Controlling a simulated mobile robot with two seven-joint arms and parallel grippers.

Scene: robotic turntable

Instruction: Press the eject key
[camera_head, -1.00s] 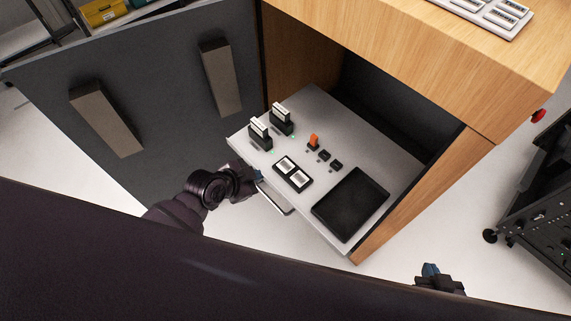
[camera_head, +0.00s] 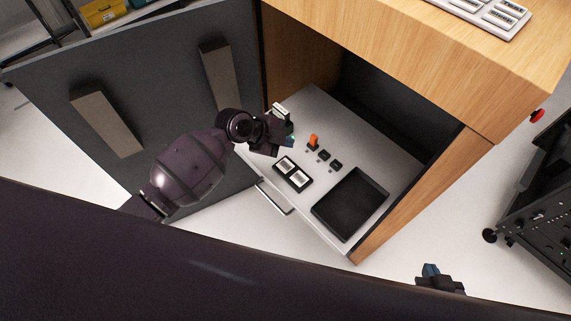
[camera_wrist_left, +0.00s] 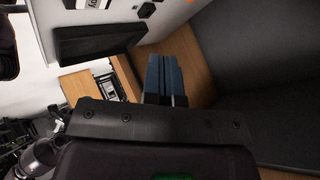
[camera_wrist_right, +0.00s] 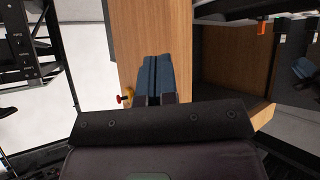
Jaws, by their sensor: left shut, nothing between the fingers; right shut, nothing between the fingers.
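A light grey pull-out shelf (camera_head: 318,217) carries a small orange-topped control (camera_head: 313,141) and two small black keys (camera_head: 323,155) (camera_head: 336,166) in a row. A black-framed pair of white pads (camera_head: 292,174) lies nearer the shelf's front edge. I cannot read which of these is the eject key. My left gripper (camera_head: 289,141) is shut and empty over the shelf, just left of the orange control; its blue fingers also show in the left wrist view (camera_wrist_left: 165,76). My right gripper (camera_head: 430,270) is shut and empty, low right, off the shelf.
A black tray (camera_head: 321,212) fills the shelf's front right. A black block with a white top (camera_head: 281,109) stands behind my left gripper; its neighbour is hidden by my arm. The wooden cabinet (camera_head: 400,45) overhangs the shelf. A grey open door (camera_head: 160,75) stands left.

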